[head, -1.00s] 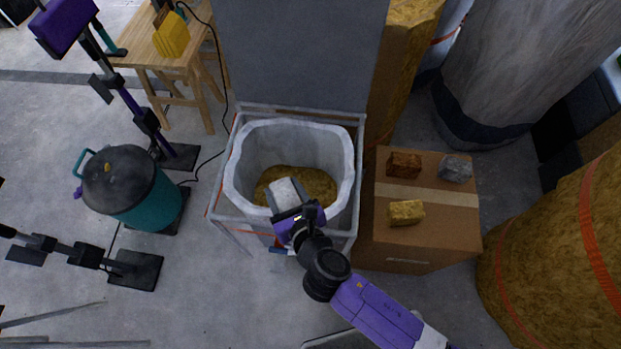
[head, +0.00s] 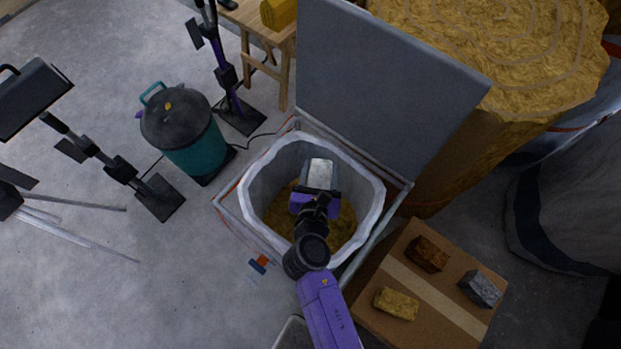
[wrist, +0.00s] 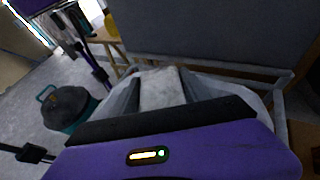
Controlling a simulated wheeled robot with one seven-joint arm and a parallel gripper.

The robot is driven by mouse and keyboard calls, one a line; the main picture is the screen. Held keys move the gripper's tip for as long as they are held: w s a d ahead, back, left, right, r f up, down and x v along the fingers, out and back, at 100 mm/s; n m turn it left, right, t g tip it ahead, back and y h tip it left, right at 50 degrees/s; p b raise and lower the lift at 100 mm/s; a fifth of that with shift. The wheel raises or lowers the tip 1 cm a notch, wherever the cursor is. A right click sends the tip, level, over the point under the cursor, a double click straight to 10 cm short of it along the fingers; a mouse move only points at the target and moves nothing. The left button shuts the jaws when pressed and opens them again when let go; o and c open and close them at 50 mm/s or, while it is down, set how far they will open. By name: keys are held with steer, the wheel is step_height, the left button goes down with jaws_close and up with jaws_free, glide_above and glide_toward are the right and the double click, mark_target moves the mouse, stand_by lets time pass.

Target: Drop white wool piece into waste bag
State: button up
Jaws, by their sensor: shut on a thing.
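My gripper (head: 318,187) is shut on the white wool piece (head: 320,172), a pale rectangular block. The block also shows between the dark fingers in the wrist view (wrist: 160,88). Gripper and piece are over the opening of the waste bag (head: 256,187), a white liner in an open frame with its grey lid raised. Yellow-brown material (head: 340,226) lies in the bottom of the bag. The head view does not clearly show how far the piece is below the rim.
A cardboard box (head: 392,272) to the right bears a brown piece (head: 427,253), a grey piece (head: 479,288) and a yellow piece (head: 396,304). The raised lid (head: 385,85) stands behind the bag. A teal canister (head: 192,150) and stands are on the left.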

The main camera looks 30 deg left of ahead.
steer(key=shift+a+f+b, duration=0.1)
steer(key=shift+f+b, duration=2.2)
steer(key=shift+f, duration=0.1)
steer(key=shift+s, duration=0.1)
steer(key=o, duration=1.4)
steer(key=shift+r, duration=0.1)
steer(key=v, duration=0.7)
steer(key=shift+s+d+r+p, duration=0.15)
steer(key=shift+s+d+p, duration=0.05)
steer(key=shift+s+p, duration=0.15)
